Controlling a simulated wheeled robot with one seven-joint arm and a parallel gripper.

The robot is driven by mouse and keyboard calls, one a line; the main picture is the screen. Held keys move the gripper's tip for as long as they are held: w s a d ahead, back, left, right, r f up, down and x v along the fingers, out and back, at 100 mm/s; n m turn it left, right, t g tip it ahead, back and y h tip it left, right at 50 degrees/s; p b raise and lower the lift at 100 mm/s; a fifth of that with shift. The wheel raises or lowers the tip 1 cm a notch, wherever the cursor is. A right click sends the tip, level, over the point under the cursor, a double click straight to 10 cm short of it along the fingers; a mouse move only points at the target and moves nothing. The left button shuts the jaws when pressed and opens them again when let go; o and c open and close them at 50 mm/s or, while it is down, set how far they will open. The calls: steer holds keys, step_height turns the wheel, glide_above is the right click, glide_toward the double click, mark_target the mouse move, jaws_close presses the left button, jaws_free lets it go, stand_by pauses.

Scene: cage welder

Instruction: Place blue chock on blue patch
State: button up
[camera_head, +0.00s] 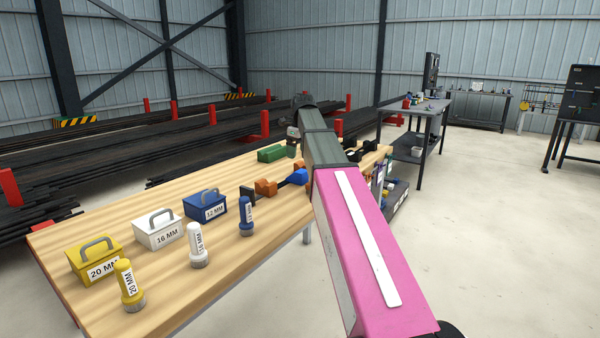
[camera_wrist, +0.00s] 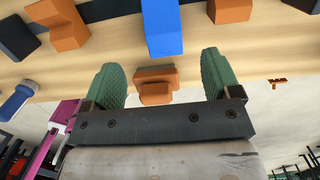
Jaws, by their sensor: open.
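A blue block (camera_head: 299,176), which looks like the blue chock, lies on the wooden table beside the arm. In the wrist view, a blue block (camera_wrist: 162,28) is at the top centre, beyond the fingertips and cut off by the frame edge. My gripper (camera_wrist: 160,72) is open, with its two green ridged fingers wide apart. An orange piece (camera_wrist: 156,86) shows between the fingers; nothing is visibly gripped. In the head view my pink and grey arm hides part of the table, and I cannot make out the gripper clearly. I cannot identify a blue patch in either view.
Orange blocks (camera_head: 265,187) and a green block (camera_head: 271,154) lie near the blue block. Yellow (camera_head: 95,262), white (camera_head: 159,230) and blue (camera_head: 205,206) boxes, with matching cylinders, stand on the table's left part. Bare wood (camera_head: 215,260) lies along the front.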

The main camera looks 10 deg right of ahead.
mark_target(297, 175)
steer(key=shift+w+a+f+g+h, duration=0.1)
steer(key=shift+w+a+g+h, duration=0.35)
steer(key=shift+a, duration=0.15)
step_height(297, 175, down, 5)
steer(key=shift+s, duration=0.1)
steer(key=shift+d+f, duration=0.2)
steer(key=shift+f, duration=1.25)
steer(key=shift+d+f, duration=0.2)
steer(key=shift+f, duration=1.2)
steer(key=c, duration=1.1)
steer(key=shift+r, duration=0.1)
